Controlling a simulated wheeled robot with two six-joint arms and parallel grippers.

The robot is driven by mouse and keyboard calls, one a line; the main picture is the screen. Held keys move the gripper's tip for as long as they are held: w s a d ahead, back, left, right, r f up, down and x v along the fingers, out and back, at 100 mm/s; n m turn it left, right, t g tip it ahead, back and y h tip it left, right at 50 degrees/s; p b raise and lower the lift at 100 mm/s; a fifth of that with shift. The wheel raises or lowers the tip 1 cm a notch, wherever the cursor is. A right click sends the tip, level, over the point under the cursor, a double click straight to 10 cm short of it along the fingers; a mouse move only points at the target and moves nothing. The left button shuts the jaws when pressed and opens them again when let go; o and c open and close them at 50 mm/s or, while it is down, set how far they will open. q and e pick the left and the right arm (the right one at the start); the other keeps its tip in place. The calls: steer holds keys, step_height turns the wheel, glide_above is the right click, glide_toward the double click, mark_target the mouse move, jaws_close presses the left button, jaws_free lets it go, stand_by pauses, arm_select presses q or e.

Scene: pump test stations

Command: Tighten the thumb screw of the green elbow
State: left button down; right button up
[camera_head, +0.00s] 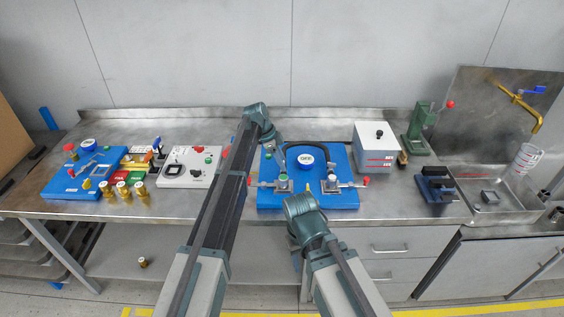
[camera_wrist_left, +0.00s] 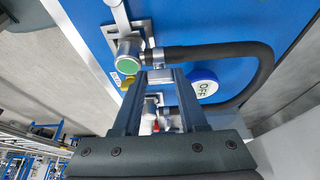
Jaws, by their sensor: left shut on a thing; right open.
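The green elbow (camera_head: 283,183) sits at the left of the blue pump board (camera_head: 348,163). In the left wrist view its round green cap (camera_wrist_left: 127,66) shows in a metal bracket, with the black hose running from it. My left gripper (camera_wrist_left: 158,74) is at the hose side of the elbow, its fingertips shut on a small part there. That part appears to be the thumb screw, mostly hidden between the fingers. In the head view my left arm reaches over the board from the left. My right gripper (camera_head: 297,258) is low before the bench front, open, its fingers barely visible.
The white OFF disc (camera_head: 305,159) lies inside the hose loop (camera_head: 300,144). A second elbow (camera_head: 331,185) stands to the right. A white control box (camera_head: 188,168) is left of the board; a grey-white box (camera_head: 375,146) is right of it.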

arm_select(q)
steer(key=shift+c, duration=2.2)
jaws_free()
steer(key=p+v, duration=1.2)
steer(key=v, duration=0.2)
steer(key=shift+p, duration=0.4)
steer(key=shift+f, duration=0.15)
